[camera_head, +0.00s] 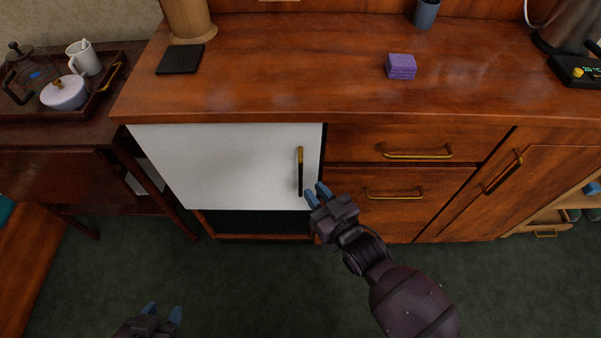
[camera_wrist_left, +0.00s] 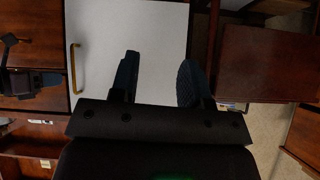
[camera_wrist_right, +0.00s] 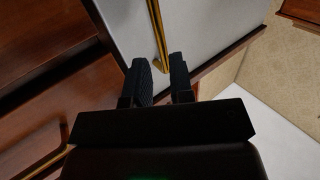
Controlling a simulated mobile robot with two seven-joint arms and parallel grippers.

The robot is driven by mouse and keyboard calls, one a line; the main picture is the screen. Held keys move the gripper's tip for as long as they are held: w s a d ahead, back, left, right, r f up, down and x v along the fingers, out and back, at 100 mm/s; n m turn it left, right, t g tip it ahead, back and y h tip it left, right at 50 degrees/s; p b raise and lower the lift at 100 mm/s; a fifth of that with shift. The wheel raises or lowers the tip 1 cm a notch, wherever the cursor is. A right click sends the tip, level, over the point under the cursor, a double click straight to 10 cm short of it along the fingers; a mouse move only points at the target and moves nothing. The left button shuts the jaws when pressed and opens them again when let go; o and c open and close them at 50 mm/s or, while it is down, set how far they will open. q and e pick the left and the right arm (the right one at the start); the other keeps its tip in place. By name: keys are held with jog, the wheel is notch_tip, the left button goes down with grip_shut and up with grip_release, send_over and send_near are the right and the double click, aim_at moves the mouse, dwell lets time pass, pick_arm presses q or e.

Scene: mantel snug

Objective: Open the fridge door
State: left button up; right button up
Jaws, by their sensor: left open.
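The fridge door (camera_head: 235,165) is a white panel under the wooden counter, and it looks closed. Its upright brass handle (camera_head: 300,170) is near the door's right edge. My right gripper (camera_head: 317,193) is in front of the door by the handle's lower end. In the right wrist view the handle (camera_wrist_right: 157,30) runs down to the narrow gap between the two fingertips; I cannot tell whether they grip it. My left gripper (camera_head: 161,313) is open and empty, low over the floor. The left wrist view shows the door (camera_wrist_left: 155,45) and handle (camera_wrist_left: 75,70).
Wooden drawers (camera_head: 400,180) with brass handles adjoin the door on the right. A side table (camera_head: 60,135) with a tray stands at the left. A purple block (camera_head: 401,66) and a black slab (camera_head: 180,58) lie on the counter. The green floor (camera_head: 240,280) in front is clear.

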aim_at(302, 177)
jog(key=b+x, duration=0.1)
jog(key=x, duration=0.4)
jog(key=shift+f, duration=0.15)
jog(key=shift+w+a, duration=0.4)
jog(key=shift+w, duration=0.15)
grip_shut()
